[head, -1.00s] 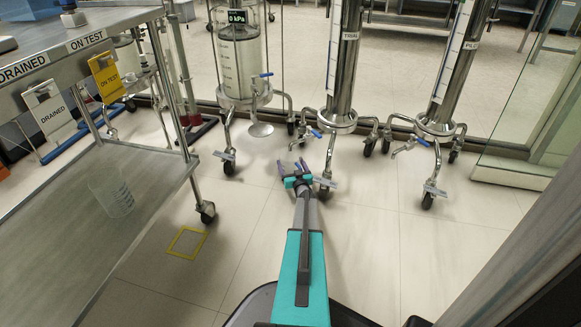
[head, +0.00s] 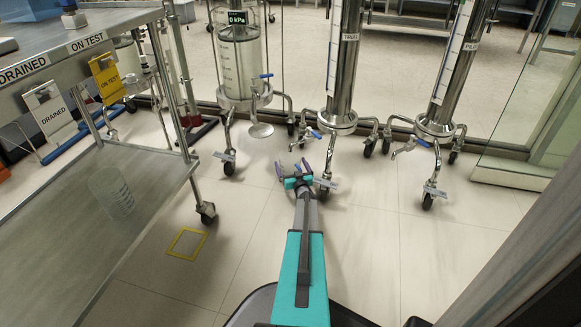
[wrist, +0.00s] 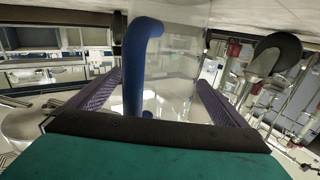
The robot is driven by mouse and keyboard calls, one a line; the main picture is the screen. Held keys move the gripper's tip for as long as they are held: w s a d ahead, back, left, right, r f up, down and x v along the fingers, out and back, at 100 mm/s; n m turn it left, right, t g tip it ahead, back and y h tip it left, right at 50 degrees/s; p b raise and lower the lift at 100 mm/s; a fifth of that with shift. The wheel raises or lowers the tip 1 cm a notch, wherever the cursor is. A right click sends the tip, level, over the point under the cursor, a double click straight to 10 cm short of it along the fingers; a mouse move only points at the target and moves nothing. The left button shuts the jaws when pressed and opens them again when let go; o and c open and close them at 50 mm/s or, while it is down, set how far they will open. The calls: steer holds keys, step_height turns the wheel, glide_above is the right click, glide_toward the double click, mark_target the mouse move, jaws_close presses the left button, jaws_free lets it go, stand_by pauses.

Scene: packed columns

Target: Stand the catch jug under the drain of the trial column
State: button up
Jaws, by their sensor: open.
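The trial column (head: 343,60) is a steel column labelled TRIAL, standing on a wheeled frame. My gripper (head: 296,170) is open, low near the floor, just below and left of that drain. In the wrist view, a clear jug (wrist: 182,65) with a curved blue handle (wrist: 134,75) is in front of my spread purple fingers, the handle between them. The jug is hard to make out in the head view, so its exact place under the spout cannot be told.
A graduated clear vessel (head: 240,65) stands left on casters; the PILOT column (head: 447,75) stands right. A steel cart (head: 150,165) holds another clear container (head: 112,192) on its lower shelf. A yellow floor square (head: 187,243) is beside it. Floor at right front is clear.

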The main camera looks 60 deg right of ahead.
mark_target(293, 169)
steer(key=p+v, duration=0.3)
steer(key=v, duration=0.3)
steer(key=shift+r, duration=0.15)
steer(key=shift+s+a, duration=0.5)
stand_by(0.3)
